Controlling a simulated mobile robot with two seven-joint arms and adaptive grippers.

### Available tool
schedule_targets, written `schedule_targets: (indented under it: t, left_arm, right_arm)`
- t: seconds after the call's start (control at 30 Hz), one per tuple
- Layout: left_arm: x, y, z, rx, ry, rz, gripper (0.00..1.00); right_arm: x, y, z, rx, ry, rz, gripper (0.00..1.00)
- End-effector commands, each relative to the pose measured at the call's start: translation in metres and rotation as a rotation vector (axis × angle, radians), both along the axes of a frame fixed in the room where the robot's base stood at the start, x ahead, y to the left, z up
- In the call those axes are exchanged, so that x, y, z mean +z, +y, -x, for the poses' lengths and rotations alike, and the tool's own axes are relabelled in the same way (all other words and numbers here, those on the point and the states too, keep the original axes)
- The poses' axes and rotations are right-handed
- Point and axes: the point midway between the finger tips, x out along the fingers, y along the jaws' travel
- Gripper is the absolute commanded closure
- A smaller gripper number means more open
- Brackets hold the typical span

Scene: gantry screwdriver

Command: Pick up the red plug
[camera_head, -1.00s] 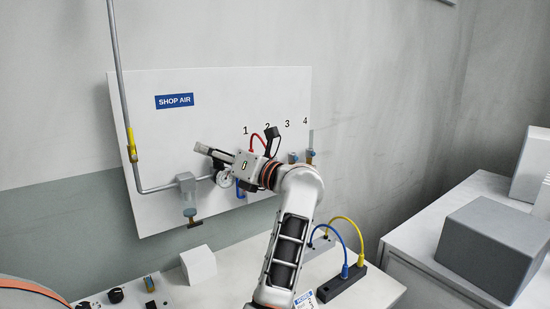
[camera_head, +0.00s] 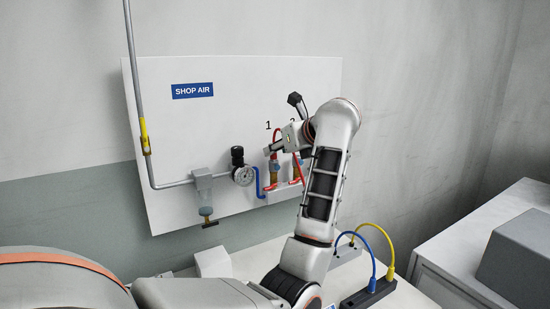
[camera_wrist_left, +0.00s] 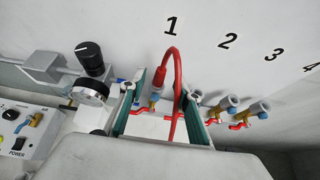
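The red plug (camera_wrist_left: 159,82) sits in the wall manifold under the number 1, and its red hose loops up and back down. In the left wrist view my left gripper (camera_wrist_left: 164,84) is open, its two green-padded fingers apart on either side of the plug and hose. Whether a pad touches the plug cannot be told. In the head view the left gripper (camera_head: 280,146) is in front of the panel by ports 1 and 2, partly hidden by its own wrist. The red plug (camera_head: 274,158) shows just below it. My right gripper is not in view.
A gauge (camera_wrist_left: 90,92) with a black knob stands left of the ports. Other brass ports with red handles (camera_wrist_left: 236,104) run to the right. A power box (camera_wrist_left: 28,130) is at left. Blue and yellow cables (camera_head: 374,250) loop above the bench.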

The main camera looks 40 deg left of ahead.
Motion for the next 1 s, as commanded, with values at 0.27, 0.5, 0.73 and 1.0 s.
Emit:
schedule_targets:
  t: [0.27, 0.5, 0.73, 1.0]
  left_arm:
    - [-0.010, 0.017, -0.005, 0.000, 0.001, 0.000, 0.68]
    - [-0.010, 0.017, -0.005, 0.000, 0.001, 0.000, 0.88]
    - [-0.010, 0.017, -0.004, 0.000, 0.001, -0.001, 1.00]
    - [-0.006, 0.017, -0.004, 0.000, 0.000, -0.001, 1.00]
  right_arm:
    - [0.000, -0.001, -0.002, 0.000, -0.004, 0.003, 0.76]
    - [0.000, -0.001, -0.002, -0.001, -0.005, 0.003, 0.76]
    - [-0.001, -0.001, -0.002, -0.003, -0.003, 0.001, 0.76]
    - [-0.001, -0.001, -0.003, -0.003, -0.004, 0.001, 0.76]
